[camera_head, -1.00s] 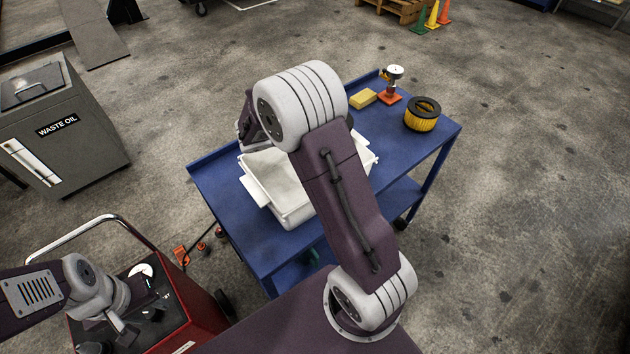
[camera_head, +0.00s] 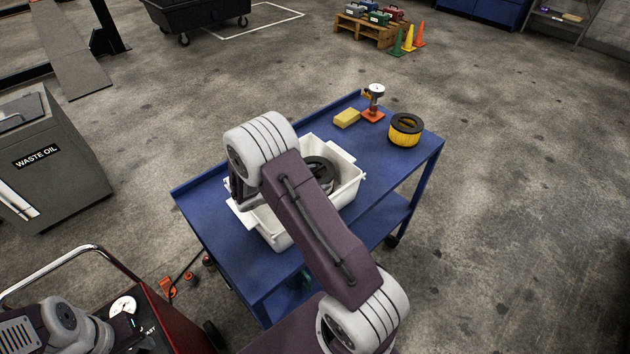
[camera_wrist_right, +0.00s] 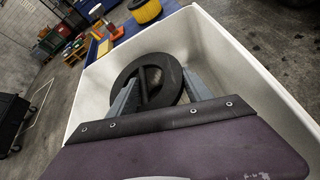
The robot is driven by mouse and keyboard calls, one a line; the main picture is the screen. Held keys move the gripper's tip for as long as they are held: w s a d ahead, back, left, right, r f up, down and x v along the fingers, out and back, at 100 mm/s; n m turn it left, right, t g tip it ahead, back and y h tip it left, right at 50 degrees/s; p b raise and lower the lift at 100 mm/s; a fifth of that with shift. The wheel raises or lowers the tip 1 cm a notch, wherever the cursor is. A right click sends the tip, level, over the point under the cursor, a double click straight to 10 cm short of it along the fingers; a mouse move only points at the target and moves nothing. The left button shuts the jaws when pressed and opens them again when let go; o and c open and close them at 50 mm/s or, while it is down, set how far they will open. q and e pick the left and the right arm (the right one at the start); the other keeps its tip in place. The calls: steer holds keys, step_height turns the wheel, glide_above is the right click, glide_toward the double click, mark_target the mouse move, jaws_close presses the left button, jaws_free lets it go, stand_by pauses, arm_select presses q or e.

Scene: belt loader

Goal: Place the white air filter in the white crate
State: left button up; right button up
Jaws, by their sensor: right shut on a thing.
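The air filter, a round part with a black ring top and crossbar (camera_wrist_right: 148,97), is inside the white crate (camera_wrist_right: 237,60) in the right wrist view. My right gripper (camera_wrist_right: 155,88) reaches down into the crate and is shut on the filter. In the head view the filter's dark top (camera_head: 320,166) shows inside the crate (camera_head: 346,187), partly behind my right arm. The arm hides the right fingertips there. Whether the filter touches the crate floor is unclear. My left wrist is at the lower left, and its jaws cannot be made out.
The crate stands on a blue cart (camera_head: 283,267). A yellow-and-black filter (camera_head: 405,130), a yellow block (camera_head: 346,118) and a gauge on an orange base (camera_head: 374,102) stand beyond the crate. A red trolley (camera_head: 178,330) is at lower left, with a waste oil bin (camera_head: 50,165) behind.

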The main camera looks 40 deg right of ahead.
steer(key=shift+w+a+f, duration=0.1)
steer(key=shift+f, duration=0.35)
steer(key=o, duration=1.6)
steer(key=shift+o, duration=0.2)
steer(key=shift+a+r, duration=0.1)
steer(key=v, duration=1.1)
steer(key=shift+a+r+b, duration=0.15)
steer(key=shift+a+b, duration=0.2)
